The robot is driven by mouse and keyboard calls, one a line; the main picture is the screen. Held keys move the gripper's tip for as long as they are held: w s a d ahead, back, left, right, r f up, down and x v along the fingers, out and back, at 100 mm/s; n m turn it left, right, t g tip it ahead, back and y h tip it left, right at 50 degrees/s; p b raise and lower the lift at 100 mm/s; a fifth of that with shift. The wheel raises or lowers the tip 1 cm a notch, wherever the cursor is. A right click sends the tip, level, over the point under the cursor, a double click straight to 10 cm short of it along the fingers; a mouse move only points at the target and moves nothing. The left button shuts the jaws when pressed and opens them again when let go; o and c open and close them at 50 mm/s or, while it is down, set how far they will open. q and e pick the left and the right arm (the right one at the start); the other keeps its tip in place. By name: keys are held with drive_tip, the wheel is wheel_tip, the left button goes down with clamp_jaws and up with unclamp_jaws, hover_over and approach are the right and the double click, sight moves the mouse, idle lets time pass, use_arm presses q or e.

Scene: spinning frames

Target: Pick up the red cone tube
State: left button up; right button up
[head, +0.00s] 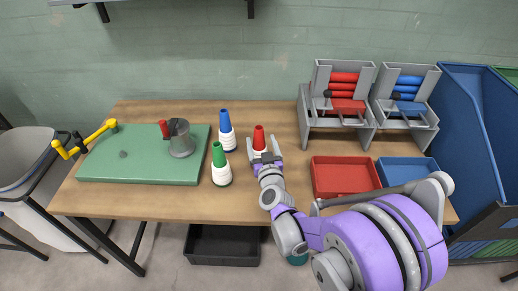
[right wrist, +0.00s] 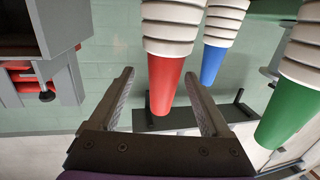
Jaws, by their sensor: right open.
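The red cone tube (head: 259,137) stands upright on the wooden table, with white rings around its lower part. My right gripper (head: 262,147) is at its near side, open, with one finger to each side of it. In the right wrist view the red cone tube (right wrist: 165,82) appears upside down between the two open fingers of the right gripper (right wrist: 159,78). Gaps show beside it there, and I cannot tell whether either finger touches it. My left gripper is not in view.
A blue cone tube (head: 225,122) and a green one (head: 218,155) stand left of the red one. A green board (head: 110,165) with a metal cup (head: 181,145) lies farther left. Red (head: 340,178) and blue (head: 402,172) trays sit right, below grey racks (head: 340,112).

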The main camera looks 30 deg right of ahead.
drive_tip(key=x, duration=0.5)
drive_tip(key=shift+w+a+r+p, duration=0.1)
drive_tip(key=shift+a+r+p, duration=0.1)
drive_tip(key=shift+r+p, duration=0.2)
clamp_jaws()
